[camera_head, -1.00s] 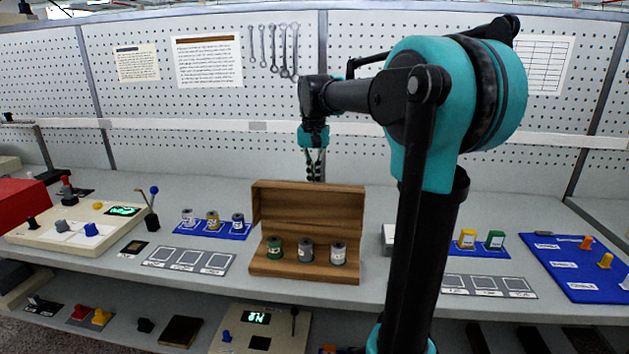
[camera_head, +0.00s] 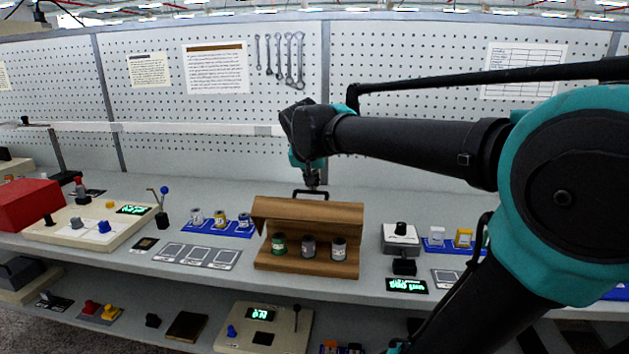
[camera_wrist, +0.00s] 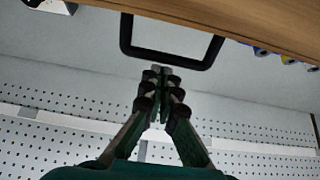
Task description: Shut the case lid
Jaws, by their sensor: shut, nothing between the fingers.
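The wooden case (camera_head: 305,265) stands on the bench, with several spools in a row inside: a green one (camera_head: 279,244), a dark grey one (camera_head: 308,246) and a light grey one (camera_head: 339,248). Its lid (camera_head: 308,212) is tilted forward over the spools, partway down, leaving the front open. A black handle (camera_head: 311,191) stands on the lid's outer side; it also shows in the wrist view (camera_wrist: 172,62). My gripper (camera_head: 312,181) is behind and above the lid at the handle. In the wrist view its fingertips (camera_wrist: 162,72) are together at the handle's bar; contact is unclear.
A blue tray with small jars (camera_head: 218,228) and a grey mat (camera_head: 197,256) lie left of the case. A white box with a black knob (camera_head: 401,238) stands to its right. A pegboard wall (camera_head: 220,140) rises behind the bench.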

